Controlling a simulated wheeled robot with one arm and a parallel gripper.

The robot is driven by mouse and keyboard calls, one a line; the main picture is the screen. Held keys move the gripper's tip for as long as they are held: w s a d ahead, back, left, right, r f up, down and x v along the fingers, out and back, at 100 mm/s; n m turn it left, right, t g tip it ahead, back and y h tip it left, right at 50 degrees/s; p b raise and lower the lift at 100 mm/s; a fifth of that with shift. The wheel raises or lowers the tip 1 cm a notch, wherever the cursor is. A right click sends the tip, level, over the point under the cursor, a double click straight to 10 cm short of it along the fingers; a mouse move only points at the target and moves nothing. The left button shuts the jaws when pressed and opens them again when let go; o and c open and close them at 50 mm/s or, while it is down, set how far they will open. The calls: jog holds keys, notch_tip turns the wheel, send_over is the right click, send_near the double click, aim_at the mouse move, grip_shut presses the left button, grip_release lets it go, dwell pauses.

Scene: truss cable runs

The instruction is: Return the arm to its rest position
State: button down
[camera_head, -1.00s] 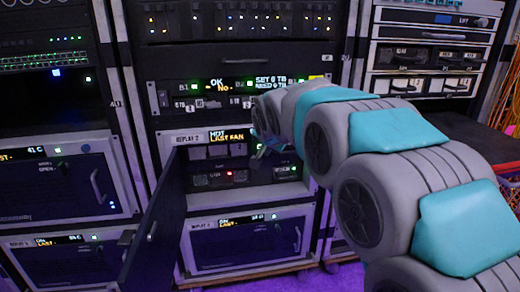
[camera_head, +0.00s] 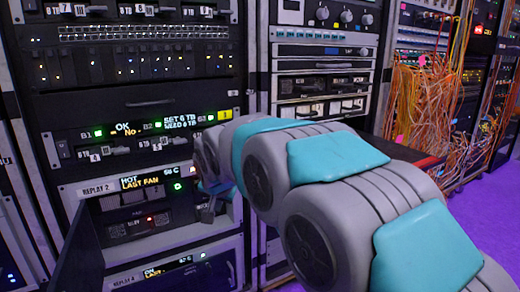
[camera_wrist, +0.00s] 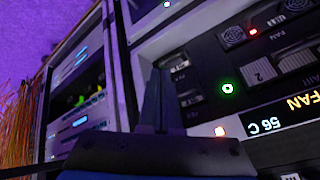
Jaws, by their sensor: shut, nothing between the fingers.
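My arm (camera_head: 330,185), grey with teal covers, reaches from the lower right toward the rack in the head view. My gripper (camera_head: 208,205) is small and partly hidden by the wrist, in front of the right part of the REPLAY 2 unit (camera_head: 70,192). That unit's display reads HOT, LAST FAN, and its dark door (camera_head: 82,250) hangs open at the left. In the wrist view my gripper's dark fingers (camera_wrist: 160,85) are together with nothing between them. The unit's front with fan modules (camera_wrist: 232,36) and a 56 C display shows upside down beside them.
Above REPLAY 2 is a unit (camera_head: 150,130) reading OK and SET 6 TB. A second rack (camera_head: 320,80) stands to the right. Orange cables (camera_head: 425,105) hang further right, also at the wrist view's left (camera_wrist: 18,125). Purple floor (camera_head: 470,220) is open at the right.

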jog(key=s+d+f+g+h+p, duration=0.1)
jog(key=s+d, duration=0.4)
jog(key=d, duration=0.2)
jog(key=s+d+g+h+p, duration=0.1)
jog(key=s+d, duration=0.4)
jog(key=d, duration=0.3)
jog(key=s+d+f+g+p, duration=0.1)
jog(key=s+d, duration=0.3)
jog(key=s, duration=0.6)
jog(key=s+d+f+n+g+p, duration=0.1)
jog(key=s+d, duration=0.4)
jog(key=s, duration=0.5)
jog(key=s+d+f+n+g+p, duration=0.1)
jog(key=s+d+f+g, duration=0.2)
jog(key=s, duration=0.7)
jog(key=shift+s+d+g+p, duration=0.15)
jog(key=shift+d+g+p, duration=0.2)
jog(key=shift+d+g, duration=0.5)
